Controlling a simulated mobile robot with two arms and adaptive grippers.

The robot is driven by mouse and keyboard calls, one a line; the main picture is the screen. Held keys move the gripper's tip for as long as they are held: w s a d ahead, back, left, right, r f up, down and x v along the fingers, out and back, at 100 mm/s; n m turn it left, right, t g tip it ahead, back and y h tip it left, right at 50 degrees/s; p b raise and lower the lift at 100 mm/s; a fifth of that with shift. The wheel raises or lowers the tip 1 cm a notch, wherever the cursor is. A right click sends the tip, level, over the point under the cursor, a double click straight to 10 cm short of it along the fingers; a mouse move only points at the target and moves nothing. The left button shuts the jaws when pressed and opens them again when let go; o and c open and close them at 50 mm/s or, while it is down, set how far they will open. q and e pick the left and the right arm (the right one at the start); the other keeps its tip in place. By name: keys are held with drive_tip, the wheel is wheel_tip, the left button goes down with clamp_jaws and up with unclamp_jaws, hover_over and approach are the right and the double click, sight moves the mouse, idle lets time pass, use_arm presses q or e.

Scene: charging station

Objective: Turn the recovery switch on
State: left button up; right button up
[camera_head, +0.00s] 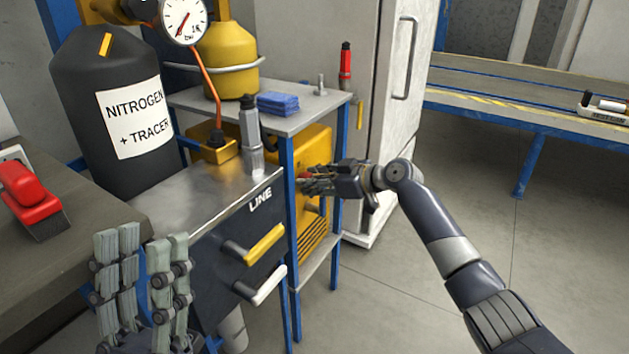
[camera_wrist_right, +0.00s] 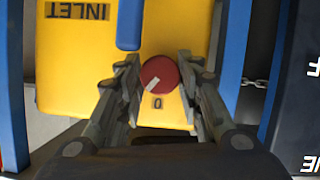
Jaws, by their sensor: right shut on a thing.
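The recovery switch is a round red knob (camera_wrist_right: 159,74) with a white pointer mark, on the front of a yellow machine (camera_head: 316,229). In the right wrist view its mark slants to the lower left, near a "0" printed just below the knob. My right gripper (camera_wrist_right: 161,78) is shut on the knob, with fingers on its left and right sides. In the head view my right gripper (camera_head: 305,183) reaches to the machine's front and largely hides the knob. My left gripper (camera_head: 146,255) is at the lower left, fingers upright and apart, with nothing between them.
A dark cabinet marked LINE, with yellow (camera_head: 264,244) and white (camera_head: 269,285) handles, stands left of the machine. Blue posts (camera_head: 290,240) frame the machine. A black nitrogen cylinder (camera_head: 90,75) stands behind. The floor (camera_head: 420,290) right of the machine is clear.

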drive_tip(key=o, duration=1.1)
drive_tip(key=shift+c, duration=0.2)
drive_tip(key=v, duration=1.2)
